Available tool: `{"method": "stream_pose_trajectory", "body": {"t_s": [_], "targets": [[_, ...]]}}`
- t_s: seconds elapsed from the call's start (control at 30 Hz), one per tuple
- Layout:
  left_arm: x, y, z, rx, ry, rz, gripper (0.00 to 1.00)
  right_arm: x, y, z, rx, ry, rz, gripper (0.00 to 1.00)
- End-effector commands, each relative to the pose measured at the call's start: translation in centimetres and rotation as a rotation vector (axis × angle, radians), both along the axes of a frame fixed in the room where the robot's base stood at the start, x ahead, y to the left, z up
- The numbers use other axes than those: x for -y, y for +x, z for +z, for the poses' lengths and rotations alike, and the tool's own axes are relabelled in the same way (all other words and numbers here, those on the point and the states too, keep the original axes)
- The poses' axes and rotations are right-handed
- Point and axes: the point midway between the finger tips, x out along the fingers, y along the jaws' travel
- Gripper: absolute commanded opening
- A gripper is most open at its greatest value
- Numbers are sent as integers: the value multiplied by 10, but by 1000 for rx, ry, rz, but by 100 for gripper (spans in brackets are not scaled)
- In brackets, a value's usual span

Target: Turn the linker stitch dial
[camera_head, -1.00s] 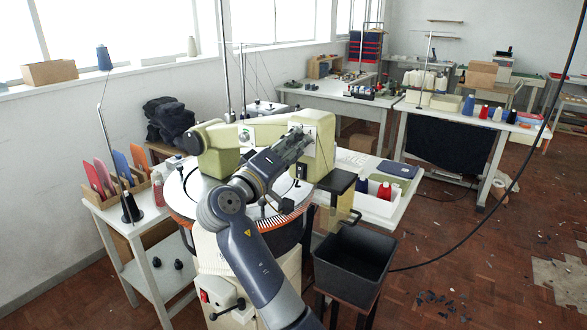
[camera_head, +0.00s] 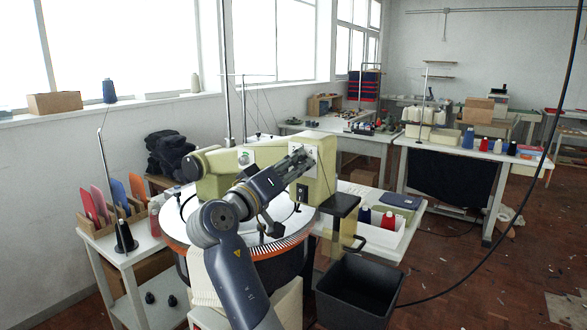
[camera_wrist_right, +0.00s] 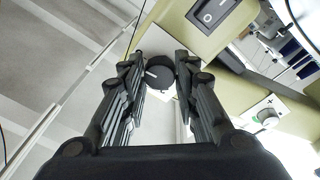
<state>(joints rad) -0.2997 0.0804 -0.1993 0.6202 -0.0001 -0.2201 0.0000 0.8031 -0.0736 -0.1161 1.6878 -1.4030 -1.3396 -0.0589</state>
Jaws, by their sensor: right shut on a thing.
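The stitch dial (camera_wrist_right: 159,73) is a round black knob with a white pointer line, on a white plate of the green linker machine (camera_head: 213,176). In the wrist view it sits between the fingertips of my right gripper (camera_wrist_right: 158,66). In the head view my right gripper (camera_head: 304,157) reaches the upper right part of the machine head and hides the dial. The gripper is shut on the dial. My left gripper is not in view.
A black rocker switch (camera_wrist_right: 212,12) is close to the dial. Below the machine head are the round needle ring (camera_head: 283,247) and a black bin (camera_head: 352,290). A side table (camera_head: 113,244) with a thread cone (camera_head: 124,237) stands at left.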

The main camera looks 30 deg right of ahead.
Motion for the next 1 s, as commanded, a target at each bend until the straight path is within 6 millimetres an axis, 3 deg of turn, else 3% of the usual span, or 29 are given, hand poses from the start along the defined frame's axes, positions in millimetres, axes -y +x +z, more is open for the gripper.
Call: {"method": "stream_pose_trajectory", "body": {"t_s": [0.07, 0.1, 0.2, 0.63, 1.0], "targets": [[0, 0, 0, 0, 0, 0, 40, 0, 0, -3, -5, 5, -1, 4], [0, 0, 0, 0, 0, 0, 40, 0, 0, -3, -5, 4, -1, 30], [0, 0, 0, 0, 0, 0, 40, 0, 0, -2, -5, 3, -1, 49], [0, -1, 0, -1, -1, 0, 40, -8, -3, -2, -3, 1, 1, 49], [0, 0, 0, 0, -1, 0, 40, -75, -31, -11, -4, 4, 3, 49]]}}
